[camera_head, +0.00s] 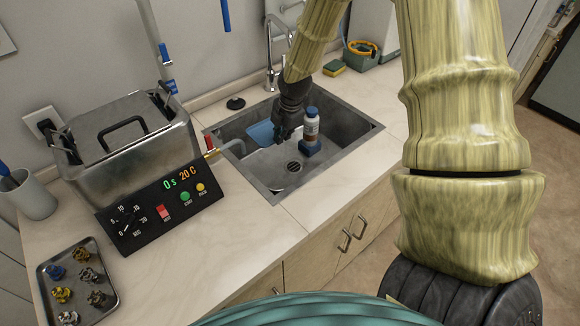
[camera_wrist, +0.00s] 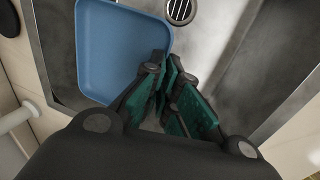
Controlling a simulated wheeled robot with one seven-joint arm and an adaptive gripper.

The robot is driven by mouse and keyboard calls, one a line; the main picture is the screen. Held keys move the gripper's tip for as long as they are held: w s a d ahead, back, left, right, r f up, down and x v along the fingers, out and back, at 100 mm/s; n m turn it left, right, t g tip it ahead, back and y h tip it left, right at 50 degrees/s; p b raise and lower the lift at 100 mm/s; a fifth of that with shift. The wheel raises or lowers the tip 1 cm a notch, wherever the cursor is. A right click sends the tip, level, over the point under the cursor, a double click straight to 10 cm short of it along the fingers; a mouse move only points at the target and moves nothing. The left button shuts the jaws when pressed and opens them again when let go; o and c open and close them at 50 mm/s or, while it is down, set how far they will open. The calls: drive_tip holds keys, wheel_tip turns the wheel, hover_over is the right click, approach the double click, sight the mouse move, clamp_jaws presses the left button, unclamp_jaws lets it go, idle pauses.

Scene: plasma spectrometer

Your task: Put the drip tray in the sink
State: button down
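The drip tray is a shallow blue square tray (camera_head: 262,132), inside the left part of the steel sink (camera_head: 349,148). The wrist view shows the tray (camera_wrist: 118,50) from above, whole except where my fingers cover its lower right corner. My gripper (camera_head: 286,132) is down inside the sink, just right of the tray. In the wrist view its green-padded fingers (camera_wrist: 172,85) stand a little apart, with a narrow gap and nothing seen between the pads. The fingertips are right by the tray's corner; whether they touch it is unclear.
The faucet (camera_head: 271,65) rises behind the sink. A steel bath with a control panel (camera_head: 160,205) stands to the left. The drain (camera_wrist: 181,10) is clear.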

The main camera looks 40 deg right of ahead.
drive_tip(key=b, duration=0.9)
hover_over(283, 179)
drive_tip(key=s+f+x, duration=0.1)
drive_tip(key=s+x, duration=0.1)
drive_tip(key=x, duration=0.8)
drive_tip(key=shift+s+d+f+p, duration=0.1)
drive_tip(key=shift+s+f+p, duration=0.1)
drive_tip(key=shift+f, duration=1.35)
drive_tip(key=shift+s+f+p, duration=0.1)
drive_tip(key=shift+s+f, duration=0.1)
drive_tip(key=shift+f, duration=1.4)
drive_tip(key=shift+s+d+f+p, duration=0.1)
drive_tip(key=shift+s+f, duration=0.1)
drive_tip(key=shift+f, duration=1.35)
drive_tip(key=shift+a, duration=0.1)
drive_tip(key=c, duration=1.6)
unclamp_jaws()
drive_tip(key=shift+f, duration=0.1)
drive_tip(key=shift+c, duration=0.2)
drive_tip(key=v, duration=1.2)
drive_tip(key=shift+b, duration=0.4)
drive_tip(key=shift+s, duration=0.1)
